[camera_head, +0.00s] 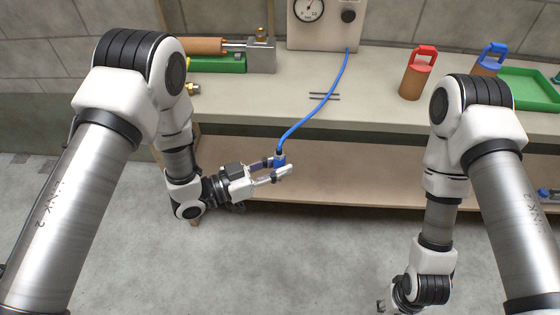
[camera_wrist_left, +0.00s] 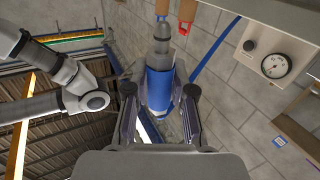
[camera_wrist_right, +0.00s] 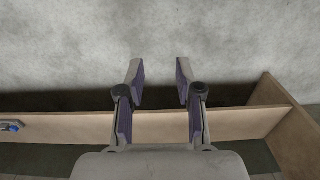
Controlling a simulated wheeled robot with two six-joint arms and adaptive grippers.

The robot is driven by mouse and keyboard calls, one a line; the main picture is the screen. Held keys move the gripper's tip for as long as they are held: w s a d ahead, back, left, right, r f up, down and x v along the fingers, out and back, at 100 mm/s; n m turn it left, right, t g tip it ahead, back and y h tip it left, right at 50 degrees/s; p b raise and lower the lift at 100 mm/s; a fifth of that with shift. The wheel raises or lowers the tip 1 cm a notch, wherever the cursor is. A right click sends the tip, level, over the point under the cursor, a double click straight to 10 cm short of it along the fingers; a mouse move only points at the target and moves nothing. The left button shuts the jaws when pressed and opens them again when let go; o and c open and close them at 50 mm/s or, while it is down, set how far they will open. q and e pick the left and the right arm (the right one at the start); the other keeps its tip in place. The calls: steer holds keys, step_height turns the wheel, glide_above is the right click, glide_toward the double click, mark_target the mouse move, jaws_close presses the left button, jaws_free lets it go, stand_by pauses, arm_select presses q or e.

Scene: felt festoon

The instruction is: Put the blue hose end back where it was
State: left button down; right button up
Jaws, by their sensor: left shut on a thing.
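The blue hose (camera_head: 318,110) runs from the underside of the gauge box (camera_head: 322,27) down over the bench's front edge. My left gripper (camera_head: 279,171) is shut on the blue hose end, in front of the bench and below its top. In the left wrist view the blue hose end (camera_wrist_left: 159,90) sits between the fingers, with a grey metal fitting at its far end. My right gripper hangs low at the bottom of the head view, partly cut off. The right wrist view shows its fingers (camera_wrist_right: 160,82) apart and nothing between them.
Two thin dark bars (camera_head: 325,96) lie on the bench top (camera_head: 300,85) near the hose. A brass fitting (camera_head: 193,88) is at the bench's left front. Red-handled (camera_head: 417,74) and blue-handled (camera_head: 490,60) cylinders and a green tray (camera_head: 528,90) stand right. A lower shelf (camera_head: 340,185) lies beneath.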

steer(key=shift+w, duration=0.15)
steer(key=n+y, duration=1.8)
glide_toward(283, 157)
steer(key=shift+m, duration=0.3)
steer(key=a, duration=1.1)
steer(key=shift+a, duration=0.2)
